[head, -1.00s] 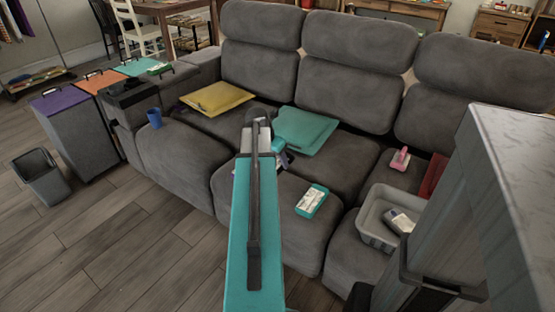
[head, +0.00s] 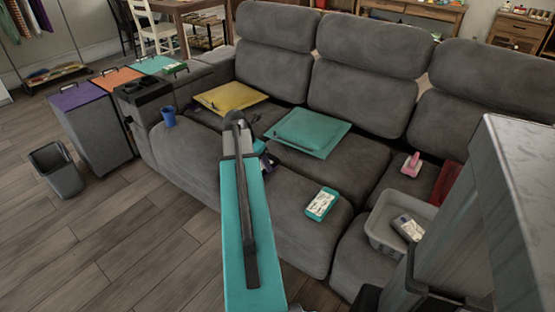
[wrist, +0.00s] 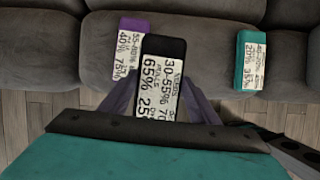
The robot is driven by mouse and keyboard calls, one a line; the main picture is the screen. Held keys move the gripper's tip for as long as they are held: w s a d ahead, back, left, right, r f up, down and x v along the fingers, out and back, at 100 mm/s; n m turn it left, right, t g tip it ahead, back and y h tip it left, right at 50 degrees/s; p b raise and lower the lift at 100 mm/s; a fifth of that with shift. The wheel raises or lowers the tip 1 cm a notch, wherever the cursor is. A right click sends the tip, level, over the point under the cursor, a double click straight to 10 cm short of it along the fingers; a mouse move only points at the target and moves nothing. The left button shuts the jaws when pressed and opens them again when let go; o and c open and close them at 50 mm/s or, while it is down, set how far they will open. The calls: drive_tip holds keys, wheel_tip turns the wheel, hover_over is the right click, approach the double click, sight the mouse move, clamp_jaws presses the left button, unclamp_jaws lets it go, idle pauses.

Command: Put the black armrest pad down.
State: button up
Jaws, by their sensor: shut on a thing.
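In the wrist view my gripper (wrist: 160,98) is shut on the black armrest pad (wrist: 163,77), a flat dark block with a white printed label. A purple pad (wrist: 128,50) with a similar label lies on the seat, partly hidden behind the black one. A teal labelled pad (wrist: 251,60) lies to the right; it also shows in the head view (head: 321,204). In the head view my arm hides most of the gripper and the black pad.
A blue cup (head: 168,117) stands at the left armrest. A grey basket (head: 380,232) and pink brush (head: 412,165) are at the right. Seat fabric between the pads is bare.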

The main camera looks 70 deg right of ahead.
drive_tip(key=w+a+r+m+p, duration=0.1)
drive_tip(key=w+a+r+p, duration=0.15)
drive_tip(key=w+a, duration=1.05)
drive_tip(key=w+a+r+m+p, duration=0.1)
drive_tip(key=w+a+p, duration=0.2)
drive_tip(key=w+a, duration=0.95)
drive_tip(key=w+a+r+p, duration=0.1)
drive_tip(key=a+p, duration=0.1)
drive_tip(key=a, duration=1)
drive_tip(key=w+a+r+m+p, duration=0.1)
drive_tip(key=a+r+p, duration=0.1)
drive_tip(key=a, duration=1)
drive_tip(key=w+a+r+g+p, duration=0.1)
drive_tip(key=a+p, duration=0.1)
drive_tip(key=a, duration=0.9)
drive_tip(key=shift+w+a+r+y, duration=0.15)
drive_tip(key=shift+a+r+y, duration=0.05)
drive_tip(key=shift+a+y, duration=0.2)
drive_tip(key=shift+a, duration=0.1)
